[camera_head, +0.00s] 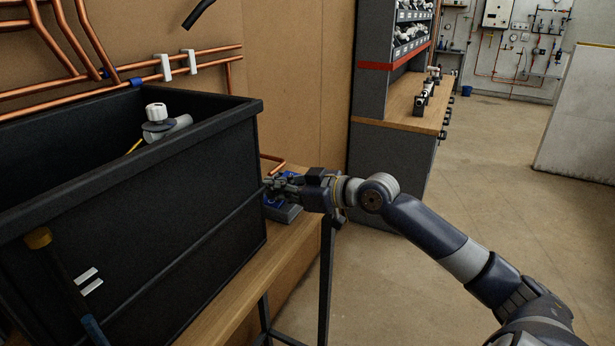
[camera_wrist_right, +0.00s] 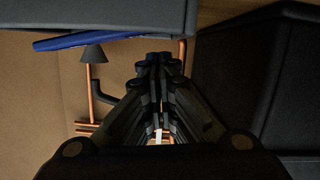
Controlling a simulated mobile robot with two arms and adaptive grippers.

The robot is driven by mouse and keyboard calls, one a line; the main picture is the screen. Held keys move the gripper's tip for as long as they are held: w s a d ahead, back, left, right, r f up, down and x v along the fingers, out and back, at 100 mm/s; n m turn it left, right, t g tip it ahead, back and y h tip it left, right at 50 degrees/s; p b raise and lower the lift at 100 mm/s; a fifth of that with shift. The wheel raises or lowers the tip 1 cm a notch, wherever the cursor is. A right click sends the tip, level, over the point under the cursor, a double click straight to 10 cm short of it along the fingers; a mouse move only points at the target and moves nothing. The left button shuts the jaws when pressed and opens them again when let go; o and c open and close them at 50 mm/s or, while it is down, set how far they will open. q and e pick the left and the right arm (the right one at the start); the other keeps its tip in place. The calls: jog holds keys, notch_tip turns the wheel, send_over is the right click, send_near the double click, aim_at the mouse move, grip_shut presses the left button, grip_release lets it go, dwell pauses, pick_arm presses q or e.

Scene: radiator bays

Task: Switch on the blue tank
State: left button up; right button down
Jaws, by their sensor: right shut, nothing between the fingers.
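A large open black tank (camera_head: 160,205) stands at the left on a wooden bench. A white-capped valve on a light grey pipe (camera_head: 168,128) shows inside it. A small grey-and-blue box (camera_head: 285,212) sits on the bench beside the tank's right end. My right gripper (camera_head: 272,185) is shut and empty, at the tank's right end by the blue part of the box; contact cannot be told. In the right wrist view the closed fingers (camera_wrist_right: 158,62) lie between a grey body with a blue strip (camera_wrist_right: 100,38) and the dark tank wall (camera_wrist_right: 250,80). My left gripper is out of view.
Copper pipes (camera_head: 205,52) with white clips run along the wall behind the tank. A tool-like rod with a brass-coloured head (camera_head: 38,238) shows at the tank's front left. A shelf workbench (camera_head: 410,108) stands further back. The floor (camera_head: 480,200) at the right is open.

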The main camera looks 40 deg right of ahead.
notch_tip(320, 180, up, 3)
jog(key=shift+s+a+p, duration=0.1)
jog(key=shift+p, duration=0.95)
jog(key=shift+s+d+f+b, duration=0.2)
jog(key=shift+s+b, duration=0.35)
jog(key=shift+s, duration=0.05)
jog(key=shift+s+d+f+b, duration=0.2)
jog(key=shift+s+b, duration=0.35)
jog(key=shift+s, duration=0.05)
pick_arm(q)
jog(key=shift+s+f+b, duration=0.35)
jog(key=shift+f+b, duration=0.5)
jog(key=shift+b, duration=0.5)
pick_arm(e)
jog(key=v, duration=0.7)
jog(key=shift+s+r, duration=0.25)
jog(key=shift+r, duration=0.05)
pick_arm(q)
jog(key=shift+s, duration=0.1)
